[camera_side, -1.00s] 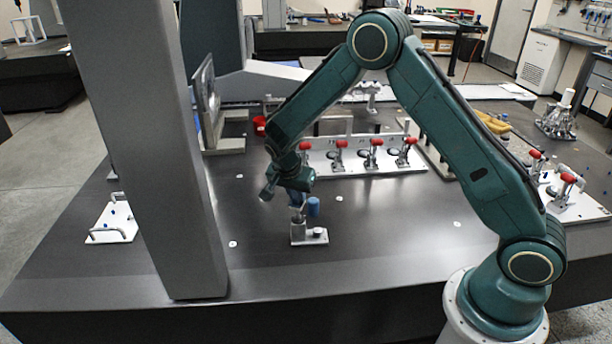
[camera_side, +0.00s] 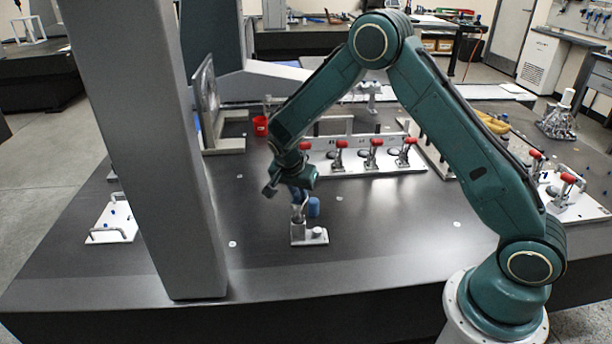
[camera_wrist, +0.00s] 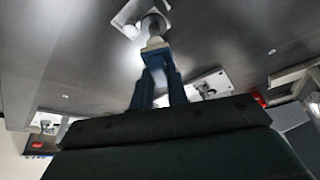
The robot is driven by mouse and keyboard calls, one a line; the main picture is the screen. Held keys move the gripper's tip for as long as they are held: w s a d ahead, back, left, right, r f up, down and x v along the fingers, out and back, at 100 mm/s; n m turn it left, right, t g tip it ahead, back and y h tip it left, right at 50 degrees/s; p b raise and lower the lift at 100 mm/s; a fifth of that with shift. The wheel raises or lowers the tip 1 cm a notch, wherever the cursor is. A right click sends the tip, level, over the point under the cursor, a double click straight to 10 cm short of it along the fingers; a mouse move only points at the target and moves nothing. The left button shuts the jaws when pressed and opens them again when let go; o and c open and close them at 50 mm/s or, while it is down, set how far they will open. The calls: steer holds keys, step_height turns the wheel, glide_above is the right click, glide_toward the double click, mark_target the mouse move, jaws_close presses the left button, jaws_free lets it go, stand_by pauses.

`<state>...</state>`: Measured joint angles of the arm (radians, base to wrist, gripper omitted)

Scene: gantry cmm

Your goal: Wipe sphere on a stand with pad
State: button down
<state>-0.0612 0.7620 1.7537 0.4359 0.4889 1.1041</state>
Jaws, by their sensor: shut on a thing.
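My gripper (camera_wrist: 157,72) shows two blue fingers in the wrist view, shut on a pale pad (camera_wrist: 154,44) with a blue edge. A grey sphere (camera_wrist: 154,24) sits just beyond the pad's far edge, on a stand with a white base plate (camera_wrist: 124,17). The pad overlaps the sphere's near side; I cannot tell if they touch. In the side view, my gripper (camera_side: 300,194) points down over the stand (camera_side: 310,238) on the dark table. A blue piece shows beside the stand's top. The sphere is hard to make out there.
A white plate with several red-handled clamps (camera_side: 371,160) stands behind the stand. A red cup (camera_side: 260,126) is at the back left. A grey column (camera_side: 150,150) rises at left, near a white plate with handles (camera_side: 112,225). The table in front of the stand is clear.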

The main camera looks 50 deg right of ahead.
mark_target(297, 195)
steer(key=shift+s+a, duration=0.15)
steer(key=shift+a, duration=0.4)
steer(key=shift+r, duration=0.1)
stand_by(0.4)
steer(key=shift+r, duration=3.4)
